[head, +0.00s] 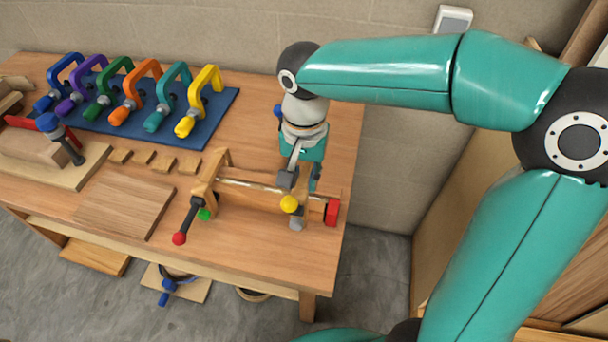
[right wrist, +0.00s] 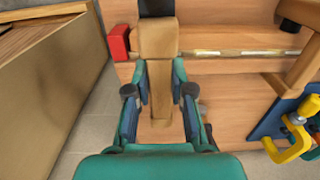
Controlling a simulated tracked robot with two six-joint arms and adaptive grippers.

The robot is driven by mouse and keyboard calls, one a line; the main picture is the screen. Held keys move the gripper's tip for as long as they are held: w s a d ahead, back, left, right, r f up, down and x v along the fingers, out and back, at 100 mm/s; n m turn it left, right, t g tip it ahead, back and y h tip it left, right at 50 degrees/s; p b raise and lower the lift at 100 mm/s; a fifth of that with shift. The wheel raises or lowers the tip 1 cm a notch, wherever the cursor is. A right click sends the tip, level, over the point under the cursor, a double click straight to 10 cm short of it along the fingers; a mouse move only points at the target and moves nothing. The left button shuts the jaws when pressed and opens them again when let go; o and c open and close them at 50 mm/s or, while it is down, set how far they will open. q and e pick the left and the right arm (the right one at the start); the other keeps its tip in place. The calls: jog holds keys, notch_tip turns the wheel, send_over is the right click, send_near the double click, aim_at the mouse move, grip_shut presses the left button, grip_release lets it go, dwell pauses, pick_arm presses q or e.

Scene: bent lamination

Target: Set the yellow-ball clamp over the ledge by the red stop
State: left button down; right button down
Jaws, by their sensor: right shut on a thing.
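The yellow-ball clamp has a wooden body, a yellow ball (head: 290,203) and a grey knob below it. Its wooden body (right wrist: 158,42) shows upright in the right wrist view. My right gripper (right wrist: 160,92) is shut on this body, with a finger on each side; it also shows in the head view (head: 300,172). The clamp stands across the ledge (head: 250,186) at its right end, close beside the red stop (head: 332,212). The red stop also shows in the right wrist view (right wrist: 118,42). Whether the clamp rests on the ledge is unclear. My left gripper is out of view.
A blue mat (head: 220,120) with several coloured clamps lies at the back left. A bare board (head: 125,205) lies left of the jig. The wall is close behind the bench.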

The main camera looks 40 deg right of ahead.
jog(key=shift+f, duration=0.15)
jog(key=shift+f+b, duration=1.45)
jog(key=shift+f, duration=0.2)
jog(key=shift+f, duration=0.15)
jog(key=shift+s+f, duration=0.1)
jog(key=shift+f, duration=0.1)
jog(key=c, duration=0.9)
grip_release()
jog(key=shift+c, duration=0.2)
jog(key=shift+r, duration=0.1)
notch_tip(320, 180, up, 12)
jog(key=shift+f, duration=0.1)
